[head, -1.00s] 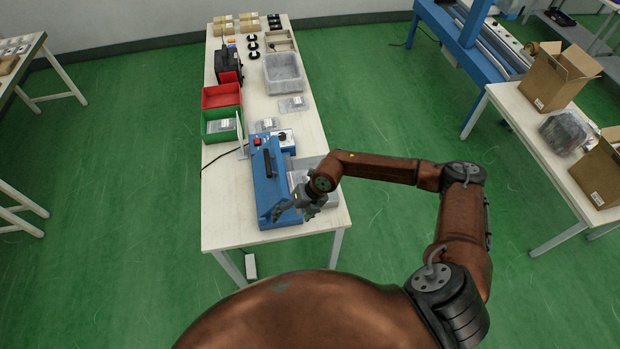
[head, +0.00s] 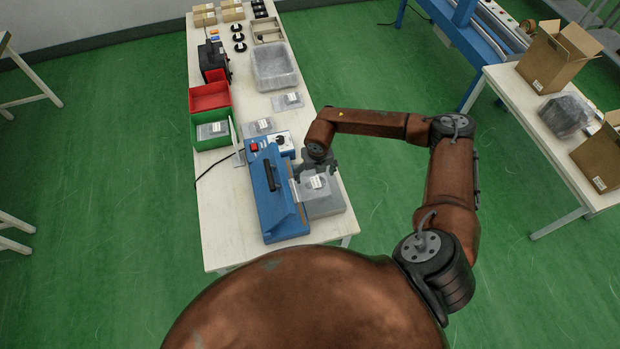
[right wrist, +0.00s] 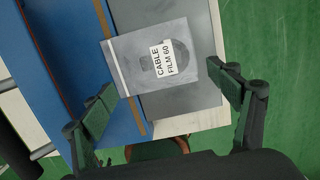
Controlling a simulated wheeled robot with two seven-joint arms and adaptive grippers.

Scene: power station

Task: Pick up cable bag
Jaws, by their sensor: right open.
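The cable bag (head: 314,184) is a clear flat bag with a white label. It lies on the grey plate beside the blue sealing machine (head: 277,198) on the white table. In the right wrist view the cable bag (right wrist: 150,58) shows the label "CABLE FILM 60" and a dark coil. My right gripper (head: 317,169) is at the bag's far side in the head view. In the right wrist view my right gripper (right wrist: 161,92) is open, its fingers spread wide near the bag, with nothing between the pads. My left gripper is not in view.
More labelled bags (head: 257,127) lie farther back on the table. A green bin (head: 198,138), a red bin (head: 209,97) and a grey tray (head: 275,87) stand there. A side table (head: 520,110) at the right holds cardboard boxes.

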